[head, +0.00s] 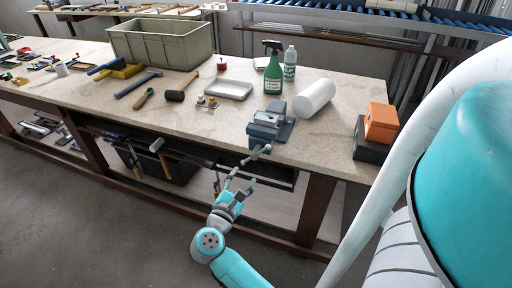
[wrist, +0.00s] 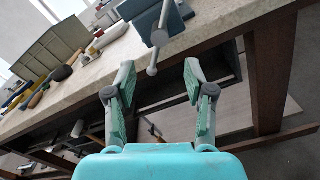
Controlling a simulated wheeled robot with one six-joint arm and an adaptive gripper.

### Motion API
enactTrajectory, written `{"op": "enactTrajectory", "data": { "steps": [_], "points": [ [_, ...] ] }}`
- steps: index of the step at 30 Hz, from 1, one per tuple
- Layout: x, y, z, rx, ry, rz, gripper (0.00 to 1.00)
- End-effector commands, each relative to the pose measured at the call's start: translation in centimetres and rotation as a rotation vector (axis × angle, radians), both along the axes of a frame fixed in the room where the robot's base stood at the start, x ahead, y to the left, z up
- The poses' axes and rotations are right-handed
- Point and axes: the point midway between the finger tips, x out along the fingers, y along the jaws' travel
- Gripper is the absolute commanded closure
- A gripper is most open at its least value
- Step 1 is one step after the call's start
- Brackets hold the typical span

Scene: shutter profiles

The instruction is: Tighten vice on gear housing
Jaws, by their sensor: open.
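The blue-grey vice (head: 268,128) is mounted at the front edge of the workbench (head: 225,122). Its handle bar (head: 257,153) sticks out over the edge toward my gripper. I cannot make out a gear housing between the vice jaws. My gripper (head: 239,181) is open and empty, just in front of and below the vice handle. In the wrist view the vice (wrist: 157,20) is at the top. Its handle bar (wrist: 155,55) hangs with its ball end in line with the gap between the fingertips of my gripper (wrist: 160,76), apart from both fingers.
A green spray bottle (head: 272,72), a white roll (head: 314,98) and a metal tray (head: 229,90) stand behind the vice. Orange and black boxes (head: 381,122) are at the right. A mallet (head: 180,91) lies left. Below the bench top are a shelf and legs (head: 316,208).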

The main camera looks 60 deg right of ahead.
Motion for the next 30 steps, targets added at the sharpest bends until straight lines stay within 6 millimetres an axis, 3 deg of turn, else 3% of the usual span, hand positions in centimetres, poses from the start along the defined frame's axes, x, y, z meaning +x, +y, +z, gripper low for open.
{"op": "enactTrajectory", "data": {
  "steps": [9,17,30],
  "points": [
    [0.2,-1.6,-0.1,-0.026,0.315,-0.002,0.46],
    [0.3,-4.0,-0.2,-0.025,0.329,-0.004,0.46],
    [0.8,-10.9,-0.2,-0.026,0.328,-0.003,0.46]
  ]
}}
